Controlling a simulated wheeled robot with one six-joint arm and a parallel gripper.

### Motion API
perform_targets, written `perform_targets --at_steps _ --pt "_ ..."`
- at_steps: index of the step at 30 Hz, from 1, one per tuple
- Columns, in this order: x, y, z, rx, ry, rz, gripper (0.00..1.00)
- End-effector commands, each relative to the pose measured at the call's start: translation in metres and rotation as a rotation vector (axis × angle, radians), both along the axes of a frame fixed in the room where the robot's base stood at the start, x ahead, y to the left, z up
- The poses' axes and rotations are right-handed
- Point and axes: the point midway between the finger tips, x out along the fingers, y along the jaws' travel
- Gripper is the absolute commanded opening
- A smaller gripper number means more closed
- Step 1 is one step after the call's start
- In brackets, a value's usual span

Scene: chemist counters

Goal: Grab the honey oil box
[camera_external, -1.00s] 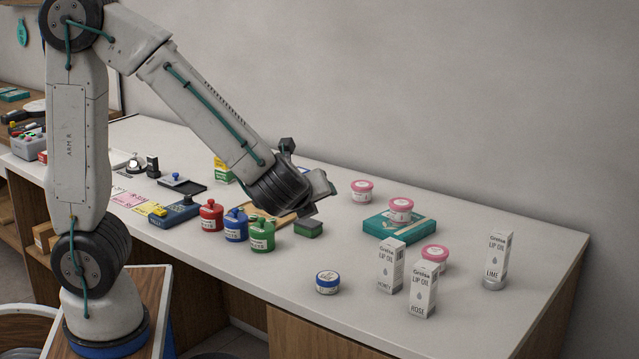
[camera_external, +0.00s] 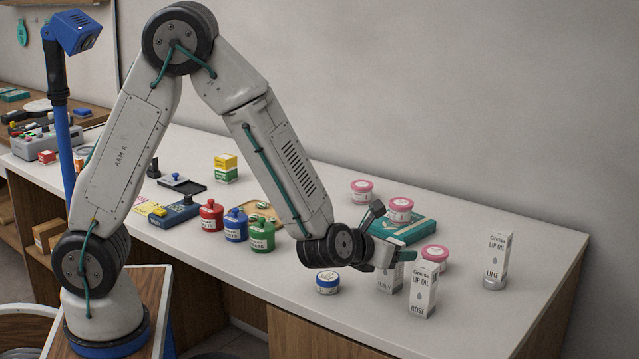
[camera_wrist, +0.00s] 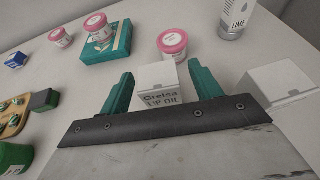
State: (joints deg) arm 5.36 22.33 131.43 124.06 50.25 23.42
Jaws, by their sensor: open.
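The honey lip oil box (camera_external: 389,283) is white and upright on the counter, its top hidden behind my gripper (camera_external: 402,256) in the external view. In the wrist view the white box (camera_wrist: 160,77) shows between the two green fingers of my gripper (camera_wrist: 161,84), its lower front hidden by the dark gripper bar. The fingers are open, with a gap visible on both sides of the box. I cannot tell whether either touches it.
The rose lip oil box (camera_external: 424,290) stands close on the right. The lime box (camera_external: 497,256) stands farther right on a round base. Pink-lidded jars, one a nearby jar (camera_external: 435,254), and a teal box (camera_external: 412,229) lie behind. A blue-lidded jar (camera_external: 327,283) is left.

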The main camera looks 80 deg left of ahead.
Motion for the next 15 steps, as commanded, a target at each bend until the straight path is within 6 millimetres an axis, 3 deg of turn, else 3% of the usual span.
perform_targets --at_steps 4,11,15 --pt "0.0139 0.0116 -0.0077 -0.001 0.001 0.002 0.64" --pt "0.0153 0.0124 -0.0083 -0.001 0.000 0.001 0.64" --pt "0.0152 0.0124 -0.0083 -0.001 0.000 0.001 0.25"
